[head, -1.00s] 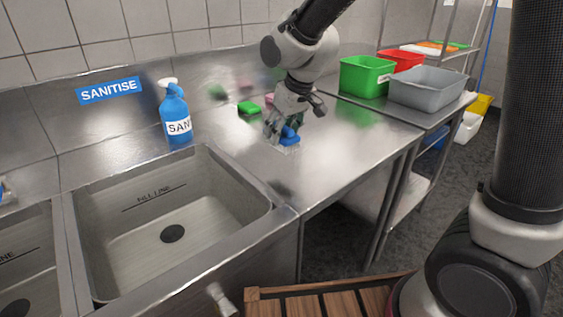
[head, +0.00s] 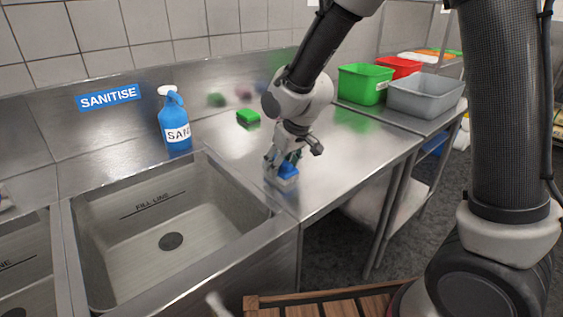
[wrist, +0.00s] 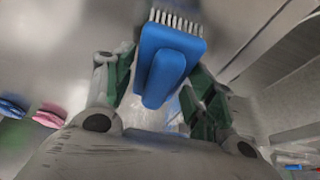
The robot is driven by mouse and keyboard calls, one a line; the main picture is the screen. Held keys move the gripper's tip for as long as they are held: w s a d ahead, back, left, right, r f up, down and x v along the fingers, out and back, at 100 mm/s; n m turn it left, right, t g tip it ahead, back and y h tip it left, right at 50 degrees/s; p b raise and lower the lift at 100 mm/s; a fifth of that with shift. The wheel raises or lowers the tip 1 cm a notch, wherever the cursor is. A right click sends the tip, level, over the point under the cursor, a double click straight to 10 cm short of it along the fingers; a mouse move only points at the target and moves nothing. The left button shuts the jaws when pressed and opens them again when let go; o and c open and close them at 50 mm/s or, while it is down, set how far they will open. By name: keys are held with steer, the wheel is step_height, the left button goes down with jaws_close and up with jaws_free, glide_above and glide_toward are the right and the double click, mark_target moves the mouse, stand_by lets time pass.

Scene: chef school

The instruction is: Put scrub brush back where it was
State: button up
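The scrub brush (head: 288,171) has a blue body and handle with pale bristles pointing down. It is over the steel counter (head: 345,160), close to the counter's front edge and to the right of the sink. I cannot tell whether the bristles touch the steel. My gripper (head: 285,160) is shut on it from above. In the wrist view the brush (wrist: 170,55) sits between the green-padded fingers of my gripper (wrist: 163,80), bristles at the far end.
A green sponge (head: 248,117) lies at the back of the counter. A blue spray bottle (head: 175,122) stands behind the sink (head: 150,225). Green (head: 362,86), red (head: 398,68) and grey (head: 425,96) tubs stand at the right. The counter's right part is clear.

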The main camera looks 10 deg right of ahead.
steer(key=shift+o, duration=0.5)
steer(key=shift+r, duration=0.15)
steer(key=v, duration=1.2)
steer(key=s+d+r+m+h, duration=0.1)
steer(key=s+d+r+m, duration=0.15)
steer(key=d, duration=0.55)
steer(key=s+d+r+m, duration=0.1)
steer(key=s+d+r, duration=0.25)
steer(key=d, duration=0.35)
steer(key=s+d+m+h, duration=0.1)
steer(key=s+d+m, duration=0.2)
steer(key=s+d, duration=0.8)
steer(key=s, duration=0.3)
steer(key=shift+s+d+h, duration=0.15)
steer(key=shift+s+h, duration=0.05)
steer(key=shift+h, duration=0.1)
